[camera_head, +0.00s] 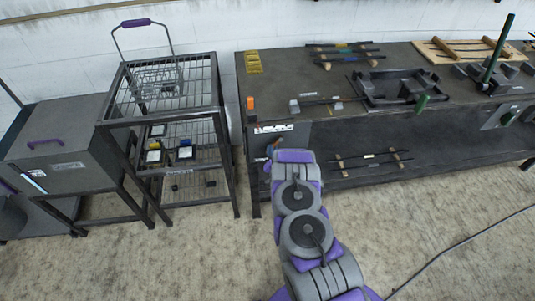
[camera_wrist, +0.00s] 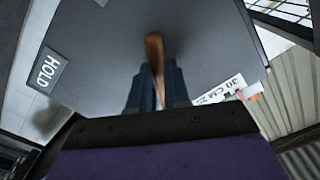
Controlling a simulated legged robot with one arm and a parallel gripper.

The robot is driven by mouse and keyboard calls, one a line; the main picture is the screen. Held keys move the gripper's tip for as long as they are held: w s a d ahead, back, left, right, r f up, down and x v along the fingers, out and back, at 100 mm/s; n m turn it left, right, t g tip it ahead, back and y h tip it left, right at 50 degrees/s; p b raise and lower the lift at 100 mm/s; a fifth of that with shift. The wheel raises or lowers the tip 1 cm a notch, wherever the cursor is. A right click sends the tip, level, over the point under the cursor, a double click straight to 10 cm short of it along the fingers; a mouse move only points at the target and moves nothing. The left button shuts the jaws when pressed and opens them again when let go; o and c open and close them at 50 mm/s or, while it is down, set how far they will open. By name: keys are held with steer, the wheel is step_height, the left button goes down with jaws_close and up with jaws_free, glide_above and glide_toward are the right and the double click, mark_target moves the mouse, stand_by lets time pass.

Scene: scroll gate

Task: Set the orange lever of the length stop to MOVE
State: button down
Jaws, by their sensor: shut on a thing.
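The orange lever (camera_wrist: 153,50) stands out from a dark grey face in the wrist view. My gripper (camera_wrist: 157,85) is shut on it, with one dark finger on each side; the lever's lower part shows between the fingers. A HOLD label (camera_wrist: 44,69) is on the face to the left, apart from the lever. Another label (camera_wrist: 101,2) is cut off at the top edge and cannot be read. In the head view my gripper (camera_head: 271,160) is at the bench's left front corner, and its fingers are mostly hidden by my wrist.
A white scale strip (camera_wrist: 219,92) marked 30 CM is right of my gripper. The dark bench (camera_head: 400,130) runs right, with a black fixture (camera_head: 395,88) on top and rods on a lower shelf. A wire rack (camera_head: 165,120) stands close at left. Open floor lies in front.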

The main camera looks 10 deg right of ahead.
steer(key=shift+a+m, duration=0.2)
steer(key=shift+m, duration=0.2)
steer(key=c, duration=1.1)
jaws_free()
steer(key=shift+s+a+p, duration=0.15)
steer(key=shift+s+p, duration=0.95)
steer(key=shift+s, duration=3.25)
steer(key=shift+s+a+p, duration=0.15)
steer(key=shift+s+p, duration=0.95)
steer(key=shift+s, duration=3.2)
